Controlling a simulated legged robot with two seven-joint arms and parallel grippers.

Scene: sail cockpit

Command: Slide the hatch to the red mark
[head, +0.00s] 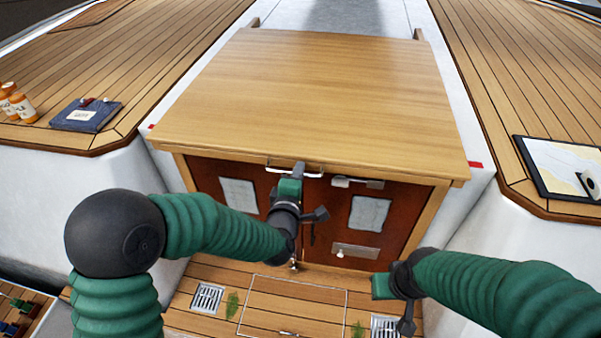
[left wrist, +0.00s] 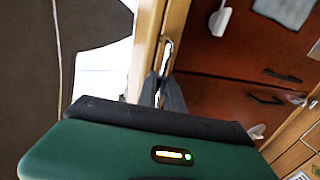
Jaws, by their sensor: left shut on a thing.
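The wooden hatch (head: 320,95) is a broad flat panel over the cabin entrance, its front edge overhanging the red-brown doors. A metal handle (head: 280,165) is on its front edge; the handle also shows in the left wrist view (left wrist: 168,48). My left gripper (head: 299,170) is shut on the handle; its dark fingers (left wrist: 165,92) meet the handle in the left wrist view. A red mark (head: 475,164) lies on the white surface just beside the hatch's front right corner, and another (head: 151,126) beside the front left corner. My right gripper (head: 380,286) is low before the doors, fingers unclear.
The doors (head: 325,205) below have latches and pale panels. Wooden side decks carry orange bottles (head: 17,103) and a blue folded item (head: 85,114) at left, and a chart (head: 560,168) at right. The cockpit floor (head: 290,292) has drain grates (head: 207,298).

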